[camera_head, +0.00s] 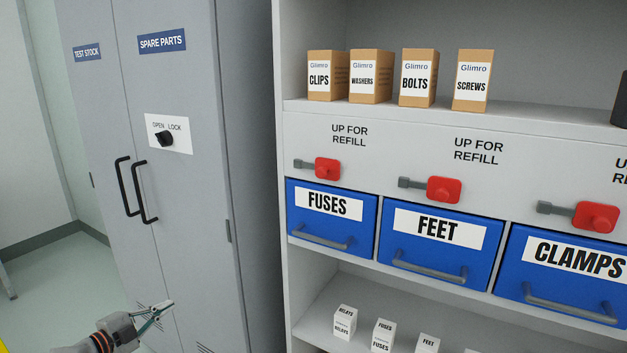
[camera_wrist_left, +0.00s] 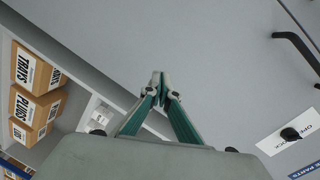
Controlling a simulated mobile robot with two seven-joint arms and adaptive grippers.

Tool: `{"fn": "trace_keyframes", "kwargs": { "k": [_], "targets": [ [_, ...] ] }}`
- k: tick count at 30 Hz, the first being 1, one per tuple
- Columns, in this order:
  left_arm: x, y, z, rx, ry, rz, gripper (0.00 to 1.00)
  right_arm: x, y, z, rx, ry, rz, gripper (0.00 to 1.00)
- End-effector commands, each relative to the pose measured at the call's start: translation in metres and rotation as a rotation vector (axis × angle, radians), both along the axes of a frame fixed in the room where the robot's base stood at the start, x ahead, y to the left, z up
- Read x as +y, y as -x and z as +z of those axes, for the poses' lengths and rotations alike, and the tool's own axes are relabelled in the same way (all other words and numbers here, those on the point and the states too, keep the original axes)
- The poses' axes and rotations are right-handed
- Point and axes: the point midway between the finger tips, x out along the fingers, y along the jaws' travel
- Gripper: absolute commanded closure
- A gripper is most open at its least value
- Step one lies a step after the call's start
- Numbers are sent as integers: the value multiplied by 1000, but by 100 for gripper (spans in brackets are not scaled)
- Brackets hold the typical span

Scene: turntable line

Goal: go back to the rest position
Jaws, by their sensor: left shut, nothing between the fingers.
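My left gripper (camera_head: 157,310) is low at the left in the head view, in front of the lower part of the grey cabinet (camera_head: 180,230). Its green fingers are shut and empty. In the left wrist view the fingertips (camera_wrist_left: 159,82) meet, with nothing between them, against the grey cabinet door (camera_wrist_left: 190,40). It touches nothing that I can make out. My right gripper is in neither view.
The grey cabinet has two black handles (camera_head: 133,190) and an OPEN/LOCK knob (camera_head: 164,138). To its right, a shelf unit (camera_head: 390,120) holds small cartons (camera_head: 418,78), blue drawers (camera_head: 332,216) with red latches (camera_head: 327,169) above, and small white boxes (camera_head: 345,322) below. Floor (camera_head: 50,285) shows at left.

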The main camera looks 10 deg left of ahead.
Motion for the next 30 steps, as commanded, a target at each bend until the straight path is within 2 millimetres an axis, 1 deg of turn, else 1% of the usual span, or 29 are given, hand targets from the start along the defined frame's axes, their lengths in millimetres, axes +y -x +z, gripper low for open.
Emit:
{"fn": "trace_keyframes", "kwargs": {
  "k": [1, 2, 3, 5, 6, 8, 9, 11, 12, 14, 15, 17, 18, 19, 21, 24, 27, 30],
  "targets": [
    [-31, 14, -25, 31, 46, -4, 100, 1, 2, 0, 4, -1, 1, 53],
    [-47, 21, -36, 47, 71, -2, 100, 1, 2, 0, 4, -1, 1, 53],
    [-68, 31, -51, 70, 105, 2, 100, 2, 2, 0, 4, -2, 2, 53],
    [-98, 50, -72, 107, 159, 12, 100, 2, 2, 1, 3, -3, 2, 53],
    [-119, 63, -85, 132, 196, 21, 100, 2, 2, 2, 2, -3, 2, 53],
    [-149, 85, -103, 175, 255, 39, 100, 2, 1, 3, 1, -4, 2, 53],
    [-168, 102, -115, 205, 294, 54, 100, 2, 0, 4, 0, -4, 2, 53],
    [-196, 128, -129, 253, 357, 82, 100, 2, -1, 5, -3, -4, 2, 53],
    [-214, 148, -137, 288, 401, 105, 100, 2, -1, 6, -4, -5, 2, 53],
    [-239, 177, -147, 341, 466, 144, 100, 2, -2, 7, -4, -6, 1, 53],
    [-254, 198, -152, 378, 509, 173, 100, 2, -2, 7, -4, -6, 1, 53],
    [-272, 227, -156, 432, 569, 221, 100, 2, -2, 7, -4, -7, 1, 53],
    [-283, 246, -158, 469, 610, 255, 100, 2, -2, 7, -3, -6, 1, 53],
    [-289, 260, -159, 494, 635, 280, 100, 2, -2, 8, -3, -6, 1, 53],
    [-301, 289, -159, 549, 689, 337, 100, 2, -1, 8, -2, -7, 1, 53],
    [-310, 321, -157, 612, 748, 407, 100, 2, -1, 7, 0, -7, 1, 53],
    [-314, 342, -154, 651, 782, 455, 100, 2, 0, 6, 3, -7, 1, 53],
    [-316, 352, -153, 672, 799, 479, 100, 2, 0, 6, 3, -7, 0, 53]
  ]
}}
